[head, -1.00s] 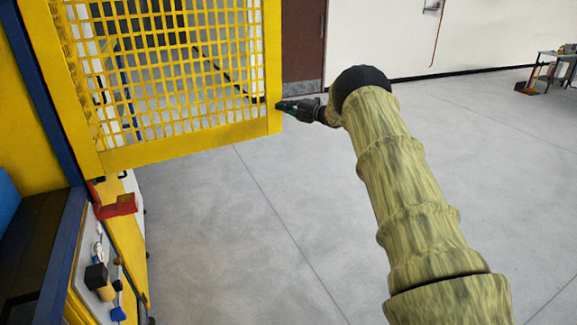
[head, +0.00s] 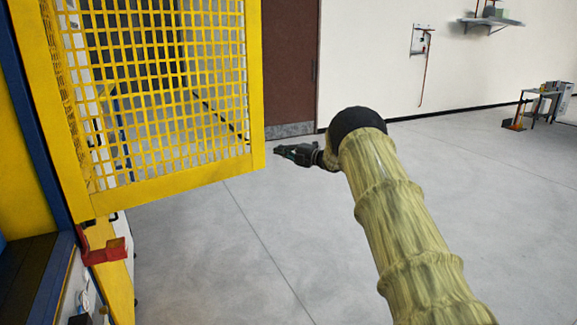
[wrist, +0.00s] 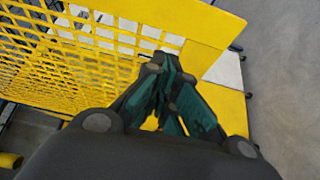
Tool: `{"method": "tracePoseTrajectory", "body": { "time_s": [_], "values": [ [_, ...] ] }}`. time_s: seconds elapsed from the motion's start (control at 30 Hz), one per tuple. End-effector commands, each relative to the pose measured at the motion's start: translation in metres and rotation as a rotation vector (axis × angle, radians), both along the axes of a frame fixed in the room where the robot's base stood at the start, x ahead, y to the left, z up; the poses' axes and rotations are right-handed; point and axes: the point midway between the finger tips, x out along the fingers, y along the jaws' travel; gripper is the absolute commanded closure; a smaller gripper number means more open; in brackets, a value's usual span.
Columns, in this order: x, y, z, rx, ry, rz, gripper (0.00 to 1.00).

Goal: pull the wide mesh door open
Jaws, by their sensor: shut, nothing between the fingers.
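The wide yellow mesh door (head: 178,184) stands swung out from the yellow machine frame at the left of the head view. Its free edge is on the right. My gripper (head: 278,150) is shut and empty, just right of that free edge, with a small gap showing in the head view. In the wrist view my gripper (wrist: 168,70) has its fingers together in front of the yellow door (wrist: 215,22), whose mesh spreads to the left. I cannot tell from the wrist view whether the fingertips touch the door. No handle is clearly seen.
A red bracket (head: 106,252) sits on the machine frame below the door. A brown door (head: 290,65) and a white wall (head: 370,50) stand behind. A small table (head: 541,97) is far right. The grey floor (head: 240,260) is open and clear.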

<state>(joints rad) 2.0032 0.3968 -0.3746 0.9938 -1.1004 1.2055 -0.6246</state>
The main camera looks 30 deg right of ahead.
Motion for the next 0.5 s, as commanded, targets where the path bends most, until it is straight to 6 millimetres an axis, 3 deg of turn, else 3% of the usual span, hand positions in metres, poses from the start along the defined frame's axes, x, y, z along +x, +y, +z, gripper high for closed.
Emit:
{"method": "tracePoseTrajectory", "body": {
  "time_s": [0.07, 0.3, 0.5],
  "values": [
    [-0.006, 0.003, -0.001, 0.000, 0.000, 0.006, 1.00],
    [-0.040, -0.041, -0.002, 0.000, -0.001, -0.003, 1.00],
    [-0.061, -0.066, 0.000, 0.000, -0.001, -0.004, 1.00]
  ]
}}
